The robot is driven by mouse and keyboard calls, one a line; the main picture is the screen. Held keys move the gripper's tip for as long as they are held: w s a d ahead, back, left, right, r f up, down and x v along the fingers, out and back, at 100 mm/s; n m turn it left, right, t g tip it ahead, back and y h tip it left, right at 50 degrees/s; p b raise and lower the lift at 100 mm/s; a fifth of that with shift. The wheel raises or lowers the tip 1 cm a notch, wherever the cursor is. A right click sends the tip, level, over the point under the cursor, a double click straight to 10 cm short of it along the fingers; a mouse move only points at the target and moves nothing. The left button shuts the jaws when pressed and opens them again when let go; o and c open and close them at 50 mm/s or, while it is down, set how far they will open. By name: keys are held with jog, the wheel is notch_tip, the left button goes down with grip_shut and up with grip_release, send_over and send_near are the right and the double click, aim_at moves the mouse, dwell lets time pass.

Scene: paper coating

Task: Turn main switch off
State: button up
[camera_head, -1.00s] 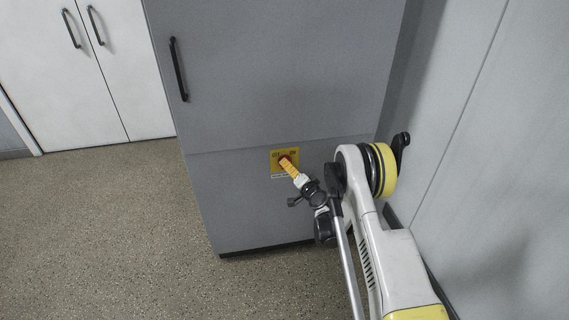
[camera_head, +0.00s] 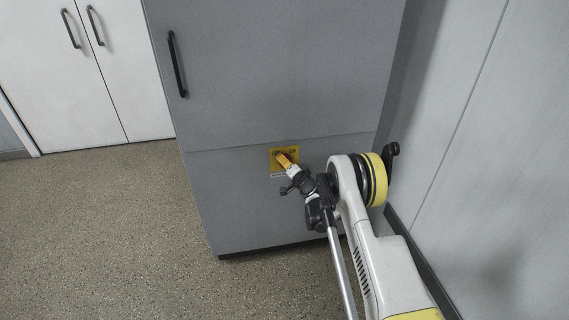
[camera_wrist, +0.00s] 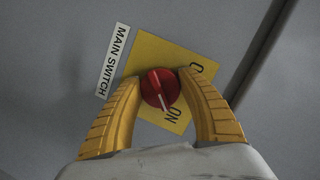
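The main switch is a round red knob (camera_wrist: 159,90) with a white line, on a yellow plate (camera_wrist: 165,50) with black lettering. The white line points toward the word ON. In the head view the yellow plate (camera_head: 293,151) is on the grey cabinet front, and my gripper hides the knob. My gripper (camera_wrist: 160,77) has yellow fingers standing one on each side of the knob, with the tips spread about as wide as it. The right fingertip looks very close to the knob; contact is not clear. My gripper (camera_head: 281,157) reaches the plate from the lower right.
A white "MAIN SWITCH" label (camera_wrist: 113,60) is beside the plate. The grey cabinet (camera_head: 270,80) has a black handle (camera_head: 177,64) at upper left. A grey wall (camera_head: 480,130) stands close right of my arm. Speckled floor (camera_head: 110,220) is clear at left.

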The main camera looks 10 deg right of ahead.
dwell(0.4)
jog(key=n+h, duration=0.1)
jog(key=n, duration=0.2)
jog(key=shift+h, duration=0.3)
jog(key=n, duration=0.2)
jog(key=n+h, duration=0.1)
jog(key=shift+n+g+h, duration=0.3)
jog(key=shift+n, duration=0.1)
jog(key=n+h, duration=0.1)
jog(key=n, duration=0.2)
jog(key=shift+f+h, duration=0.1)
jog(key=shift+h, duration=0.3)
jog(key=shift+d+n+h, duration=0.15)
jog(key=shift+n+h, duration=0.55)
jog(key=shift+n, duration=1.2)
jog(key=shift+t, duration=0.4)
jog(key=o, duration=1.2)
